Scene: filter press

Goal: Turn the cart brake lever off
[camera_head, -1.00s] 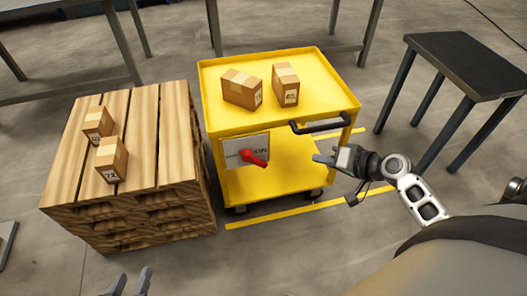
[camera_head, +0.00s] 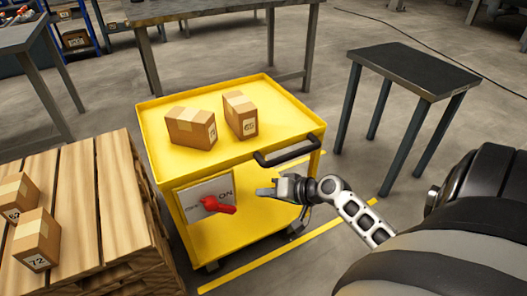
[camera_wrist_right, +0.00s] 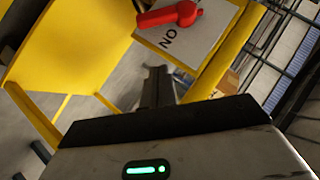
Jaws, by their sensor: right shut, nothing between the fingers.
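The red brake lever (camera_head: 216,205) is on a pale label plate (camera_head: 193,208) on the front of the yellow cart (camera_head: 160,155). Its handle points right and slightly down, just below the word ON. The lever also shows in the right wrist view (camera_wrist_right: 172,14), at the top, beyond the fingers. My right gripper (camera_head: 262,189) is in front of the cart, right of the lever and apart from it. Its fingers are together and empty, and they show in the right wrist view (camera_wrist_right: 157,78). My left gripper is out of view.
Two cartons, one a left carton (camera_head: 190,127), stand on the cart top. A black cart handle (camera_head: 287,151) is just above my right gripper. A wooden pallet stack (camera_head: 110,215) with cartons stands close on the left. A dark table (camera_head: 412,70) stands at right.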

